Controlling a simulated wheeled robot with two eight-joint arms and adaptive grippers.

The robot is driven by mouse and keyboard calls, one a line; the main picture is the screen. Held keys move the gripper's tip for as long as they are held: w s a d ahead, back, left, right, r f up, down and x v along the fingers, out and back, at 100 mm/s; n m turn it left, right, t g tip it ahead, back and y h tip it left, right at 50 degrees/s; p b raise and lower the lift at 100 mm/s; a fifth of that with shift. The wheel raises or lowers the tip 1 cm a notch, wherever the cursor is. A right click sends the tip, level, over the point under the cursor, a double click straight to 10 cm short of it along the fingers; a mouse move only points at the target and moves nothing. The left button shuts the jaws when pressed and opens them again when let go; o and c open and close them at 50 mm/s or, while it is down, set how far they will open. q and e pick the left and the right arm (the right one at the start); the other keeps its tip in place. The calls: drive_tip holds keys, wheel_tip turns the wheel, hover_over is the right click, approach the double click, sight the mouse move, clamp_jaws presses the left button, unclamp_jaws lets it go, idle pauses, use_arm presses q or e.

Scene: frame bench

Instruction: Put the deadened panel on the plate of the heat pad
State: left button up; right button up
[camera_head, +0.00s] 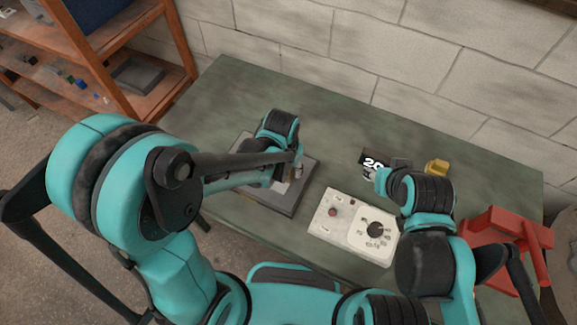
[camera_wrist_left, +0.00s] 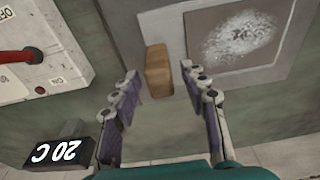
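The deadened panel (camera_wrist_left: 190,22) is light grey, with a darker square sheet bearing a white speckled patch and a brown block (camera_wrist_left: 158,70) at its edge. It appears to lie flat on the darker plate (camera_wrist_left: 122,20) of the heat pad; the head view shows this plate (camera_head: 285,209) partly hidden by my left arm. My left gripper (camera_wrist_left: 159,76) is open, its fingers on either side of the brown block with gaps showing.
A white control box (camera_head: 341,238) with a dial and red switch stands right of the plate. Behind it are a black "20 C" display (camera_head: 371,160) and a yellow object (camera_head: 437,167). A red stand (camera_head: 497,228) is at the right. The green table's back left (camera_head: 235,95) is clear.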

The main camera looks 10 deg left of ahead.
use_arm(q)
drive_tip(key=shift+r, duration=0.15)
wheel_tip(320, 180, up, 12)
drive_tip(key=s+p, duration=0.2)
drive_tip(key=p, duration=0.2)
drive_tip(key=s+a+r+n+t, duration=0.2)
drive_tip(key=a+r, duration=0.1)
drive_tip(key=a, duration=0.3)
drive_tip(key=s+a+r+n+t, duration=0.2)
drive_tip(key=s+a+r+t, duration=0.1)
drive_tip(key=a, duration=0.4)
drive_tip(key=shift+s+y, duration=0.15)
drive_tip(key=shift+y, duration=0.15)
drive_tip(key=shift+d, duration=0.1)
wheel_tip(320, 180, down, 12)
drive_tip(key=b, duration=1.2)
drive_tip(key=shift+d+f, duration=0.1)
